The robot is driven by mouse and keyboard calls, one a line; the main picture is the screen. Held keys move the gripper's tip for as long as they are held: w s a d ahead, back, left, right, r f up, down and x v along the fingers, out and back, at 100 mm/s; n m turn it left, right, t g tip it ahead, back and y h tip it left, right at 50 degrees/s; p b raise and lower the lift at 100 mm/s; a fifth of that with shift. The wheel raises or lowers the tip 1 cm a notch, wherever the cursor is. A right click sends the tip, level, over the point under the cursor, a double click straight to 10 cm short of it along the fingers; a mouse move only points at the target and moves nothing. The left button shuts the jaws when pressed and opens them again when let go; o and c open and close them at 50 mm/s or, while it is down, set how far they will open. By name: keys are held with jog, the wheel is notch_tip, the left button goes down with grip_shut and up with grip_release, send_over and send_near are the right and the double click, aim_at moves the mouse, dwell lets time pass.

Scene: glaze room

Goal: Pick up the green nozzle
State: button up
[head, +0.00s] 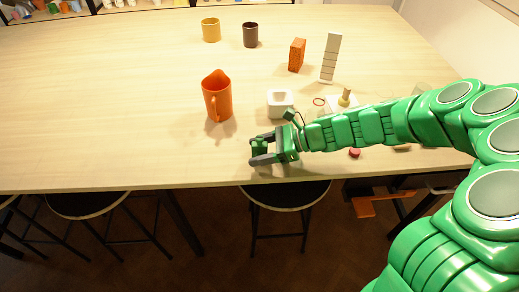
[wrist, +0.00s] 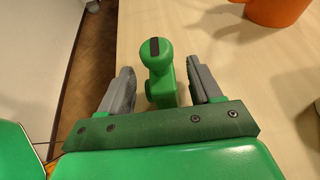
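The green nozzle (head: 259,145) is near the front edge of the table, between the fingers of my gripper (head: 257,150). In the wrist view the nozzle (wrist: 162,88) has a rounded top with a dark slot and stands between the two grey fingers of my gripper (wrist: 158,72). A gap shows on each side of it, so the fingers are open around it and appear not to touch it. Its base is partly hidden in both views.
An orange pitcher (head: 217,101) stands behind and left of my gripper. A white square container (head: 280,104) is just behind it. A terracotta block (head: 297,55), a striped white tile (head: 330,58) and two cups stand farther back. The left of the table (head: 90,110) is clear.

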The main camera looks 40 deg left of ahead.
jog(key=c, duration=1)
jog(key=shift+r, duration=0.15)
